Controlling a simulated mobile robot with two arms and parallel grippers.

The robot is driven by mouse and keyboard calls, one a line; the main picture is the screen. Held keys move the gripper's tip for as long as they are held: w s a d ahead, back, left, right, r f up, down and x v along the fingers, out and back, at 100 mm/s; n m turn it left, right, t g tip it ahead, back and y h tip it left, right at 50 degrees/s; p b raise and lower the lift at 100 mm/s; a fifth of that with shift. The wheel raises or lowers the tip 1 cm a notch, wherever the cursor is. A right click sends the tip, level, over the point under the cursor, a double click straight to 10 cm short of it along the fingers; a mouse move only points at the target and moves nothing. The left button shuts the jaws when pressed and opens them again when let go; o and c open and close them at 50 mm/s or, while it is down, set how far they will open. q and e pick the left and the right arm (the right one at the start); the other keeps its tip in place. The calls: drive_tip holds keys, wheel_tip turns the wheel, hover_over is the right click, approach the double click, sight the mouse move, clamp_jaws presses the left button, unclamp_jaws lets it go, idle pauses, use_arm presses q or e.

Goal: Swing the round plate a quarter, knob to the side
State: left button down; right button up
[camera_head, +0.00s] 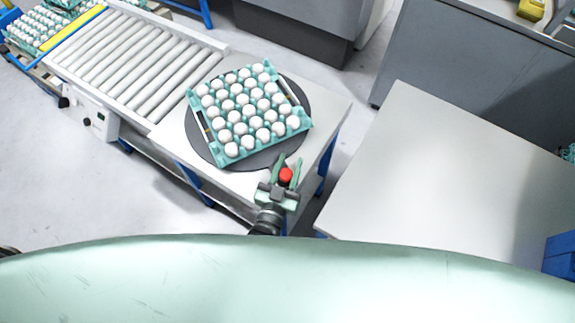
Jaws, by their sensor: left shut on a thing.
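The round plate (200,143) is a dark grey disc on a light table, at the end of a roller conveyor. A teal tray (222,160) full of white eggs lies on the plate, turned at an angle to the table edges. The red knob (286,175) is at the plate's near right edge. My left gripper (287,170) is shut on the red knob, with its green fingers on either side of it. My right gripper is not in view.
The roller conveyor (135,60) runs up to the left, with more egg trays (40,28) at its far end. A bare light table (425,175) stands to the right across a narrow gap. A blue box (560,256) sits at its right edge.

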sight(285, 181)
use_arm(q)
drive_tip(key=shift+w+d, duration=0.15)
drive_tip(key=shift+d, duration=0.1)
idle(0.3)
drive_tip(key=c, duration=1)
unclamp_jaws()
drive_tip(key=shift+a, duration=0.1)
drive_tip(key=shift+s+a+f, duration=0.1)
drive_tip(key=shift+s, duration=0.3)
drive_tip(key=b+v, duration=0.1)
drive_tip(key=v, duration=0.6)
